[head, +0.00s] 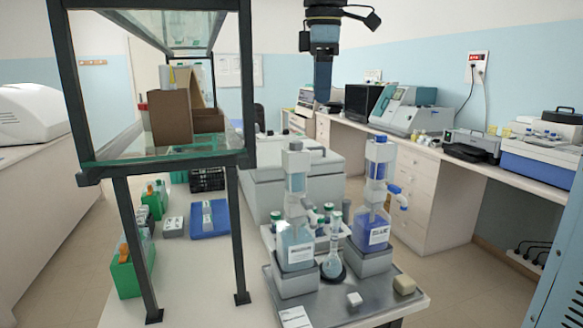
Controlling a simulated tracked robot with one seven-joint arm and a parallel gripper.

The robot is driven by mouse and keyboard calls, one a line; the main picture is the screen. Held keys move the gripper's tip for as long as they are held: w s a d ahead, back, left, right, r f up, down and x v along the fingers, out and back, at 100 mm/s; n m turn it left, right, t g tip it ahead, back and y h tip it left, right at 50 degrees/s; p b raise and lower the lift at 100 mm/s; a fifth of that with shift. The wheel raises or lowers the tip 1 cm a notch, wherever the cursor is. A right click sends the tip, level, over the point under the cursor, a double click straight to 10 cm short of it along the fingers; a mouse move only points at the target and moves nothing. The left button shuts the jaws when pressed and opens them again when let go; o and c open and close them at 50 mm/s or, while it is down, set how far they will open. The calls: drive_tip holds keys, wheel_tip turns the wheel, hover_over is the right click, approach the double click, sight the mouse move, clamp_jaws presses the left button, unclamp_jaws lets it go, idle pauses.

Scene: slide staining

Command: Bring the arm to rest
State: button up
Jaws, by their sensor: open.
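My gripper (322,92) hangs at the top middle of the head view, pointing down. It is seen nearly edge-on, so the gap between its fingers hardly shows. It is open, nothing shows in it, and it appears clear of everything around it. Below it in the picture stand a bottle with pale blue liquid (296,240) and a bottle with darker blue liquid (371,228), each upright on a grey block.
A dark-framed glass shelf (245,95) holding a cardboard box (170,118) rises at left. A grey tray (385,300) carries the bottles. Green racks (125,275) and a blue tray (209,222) lie on the bench. Instruments line the right-hand counter (470,172).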

drive_tip(key=s+d+f+m+t, duration=0.2)
drive_tip(key=s+d+f+m, duration=0.6)
drive_tip(key=f, duration=0.3)
drive_tip(key=s+d+f+m+t, duration=0.2)
drive_tip(key=s+d+f+m, duration=0.7)
drive_tip(key=s+f, duration=0.1)
drive_tip(key=shift+d+f+m, duration=0.25)
drive_tip(key=shift+f+m, duration=0.05)
drive_tip(key=shift+f, duration=0.25)
